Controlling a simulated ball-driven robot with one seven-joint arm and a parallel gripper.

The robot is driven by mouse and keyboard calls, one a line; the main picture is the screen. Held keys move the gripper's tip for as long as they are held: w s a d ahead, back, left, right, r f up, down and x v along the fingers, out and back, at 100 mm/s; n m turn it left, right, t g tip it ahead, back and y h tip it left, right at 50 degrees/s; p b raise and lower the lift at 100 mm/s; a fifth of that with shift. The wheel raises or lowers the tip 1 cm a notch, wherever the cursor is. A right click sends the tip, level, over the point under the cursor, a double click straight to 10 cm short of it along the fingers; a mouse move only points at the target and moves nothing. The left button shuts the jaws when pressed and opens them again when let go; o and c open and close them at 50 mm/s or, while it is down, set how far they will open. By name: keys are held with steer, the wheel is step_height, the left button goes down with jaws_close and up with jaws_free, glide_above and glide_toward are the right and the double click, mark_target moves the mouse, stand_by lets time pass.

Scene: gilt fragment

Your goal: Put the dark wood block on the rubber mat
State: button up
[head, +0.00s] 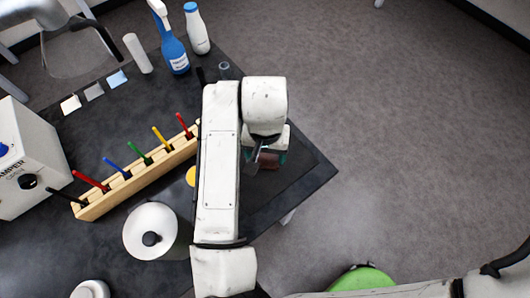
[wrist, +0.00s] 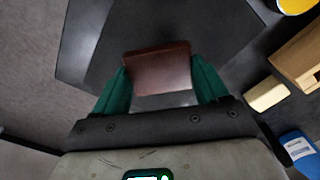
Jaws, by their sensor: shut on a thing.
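The dark wood block (wrist: 160,70) is reddish brown and sits between the two green fingers of my gripper (wrist: 158,82) in the wrist view. My gripper is shut on it. In the head view the block (head: 268,160) shows only partly, below my wrist, and my arm hides the rest. The rubber mat (head: 262,188) is a dark sheet near the table's right corner, and it also shows in the wrist view (wrist: 165,25). The block appears over the mat; I cannot tell whether it touches it.
A wooden rack (head: 135,180) with several coloured tools stands left of my arm. A white lidded pot (head: 150,231), a yellow object (head: 191,176), a blue spray bottle (head: 174,50) and a white bottle (head: 197,30) are also on the table. The table's edge lies close right of the mat.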

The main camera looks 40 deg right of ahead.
mark_target(265, 157)
steer(key=shift+w+d+f, duration=0.15)
steer(key=shift+w+f, duration=0.1)
steer(key=shift+f, duration=0.15)
steer(key=shift+w+d+f, duration=0.1)
steer(key=shift+w+f, duration=0.05)
steer(key=shift+f, duration=1.6)
steer(key=shift+f, duration=0.2)
steer(key=o, duration=1)
steer(key=shift+o, duration=0.2)
step_height(265, 157, up, 12)
steer(key=shift+r, duration=0.25)
